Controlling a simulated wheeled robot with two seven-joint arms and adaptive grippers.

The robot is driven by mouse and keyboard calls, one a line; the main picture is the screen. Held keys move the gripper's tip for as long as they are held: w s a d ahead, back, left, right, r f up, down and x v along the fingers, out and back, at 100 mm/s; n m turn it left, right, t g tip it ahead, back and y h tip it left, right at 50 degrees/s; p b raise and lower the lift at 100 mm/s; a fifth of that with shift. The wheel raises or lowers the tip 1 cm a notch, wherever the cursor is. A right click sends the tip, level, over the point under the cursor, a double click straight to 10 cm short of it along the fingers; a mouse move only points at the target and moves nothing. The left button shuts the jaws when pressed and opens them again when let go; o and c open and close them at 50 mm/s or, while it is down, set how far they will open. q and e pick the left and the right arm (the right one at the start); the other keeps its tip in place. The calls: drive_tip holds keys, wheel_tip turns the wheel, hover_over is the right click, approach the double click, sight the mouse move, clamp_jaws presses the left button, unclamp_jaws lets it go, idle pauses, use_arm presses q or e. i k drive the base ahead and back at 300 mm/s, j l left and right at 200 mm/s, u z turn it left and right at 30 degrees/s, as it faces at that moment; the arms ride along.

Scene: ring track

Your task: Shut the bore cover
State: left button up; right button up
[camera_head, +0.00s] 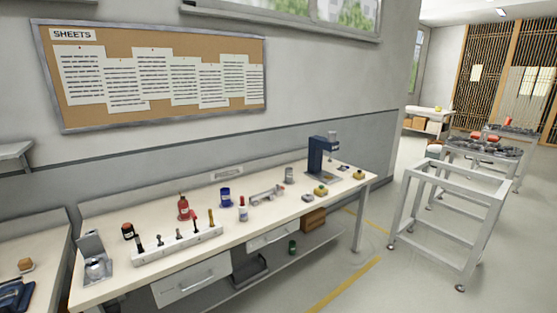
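I cannot pick out a bore cover with certainty in the head view. A wall bench (130,283) carries several small items. At its left end stands a grey metal device (95,266) with a rounded front; its details are too small to tell. On a far cart at the right lie dark grey mechanical parts (484,150) with red pieces (487,137); whether a bore or cover is among them I cannot tell. Neither of my grippers is in view.
A white rack (178,241) of upright tools, a red bottle (184,207), a blue cup (225,198) and a blue press (320,158) stand on the bench. An empty metal frame (440,218) stands at the right. Floor with yellow lines (342,285) lies clear between.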

sight(88, 245)
drive_tip(key=u, duration=1.5)
